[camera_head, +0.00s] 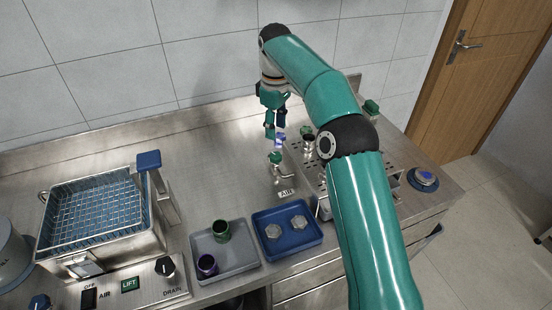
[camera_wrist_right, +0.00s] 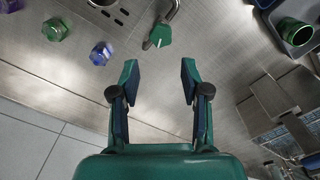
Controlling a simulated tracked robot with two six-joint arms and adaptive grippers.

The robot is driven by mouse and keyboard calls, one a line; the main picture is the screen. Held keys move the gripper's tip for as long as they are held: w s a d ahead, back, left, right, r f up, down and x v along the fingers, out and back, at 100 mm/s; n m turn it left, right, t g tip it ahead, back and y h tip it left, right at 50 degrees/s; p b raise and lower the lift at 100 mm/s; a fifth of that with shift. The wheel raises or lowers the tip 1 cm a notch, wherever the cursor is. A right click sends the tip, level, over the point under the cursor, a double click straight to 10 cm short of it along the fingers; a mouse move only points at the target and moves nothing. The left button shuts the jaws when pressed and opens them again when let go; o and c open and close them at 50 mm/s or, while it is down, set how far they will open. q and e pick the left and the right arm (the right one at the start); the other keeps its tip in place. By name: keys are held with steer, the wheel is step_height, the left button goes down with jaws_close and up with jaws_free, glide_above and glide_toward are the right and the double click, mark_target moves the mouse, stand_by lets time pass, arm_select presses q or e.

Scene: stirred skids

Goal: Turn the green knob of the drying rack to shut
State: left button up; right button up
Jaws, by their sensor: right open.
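The green knob (camera_head: 275,157) sits on a small bent metal pipe on the steel counter, behind an AIR label (camera_head: 286,193). In the right wrist view the green knob (camera_wrist_right: 160,37), with a pale mark on it, lies ahead of the fingertips, roughly centred between them. The perforated steel drying rack (camera_head: 318,183) stands to its right, partly hidden by my right arm. My right gripper (camera_head: 275,122) is open and empty, above and behind the knob; it also shows in the right wrist view (camera_wrist_right: 159,73), apart from the knob. My left gripper is out of view.
A grey tray (camera_head: 240,262) with two cups and a blue tray (camera_head: 270,218) with two hex pieces lie in front. A wire basket (camera_head: 97,215) is left.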

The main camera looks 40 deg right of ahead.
mark_target(276, 155)
step_height(276, 155, down, 10)
steer(key=shift+s+r+b, duration=0.1)
steer(key=shift+b, duration=0.45)
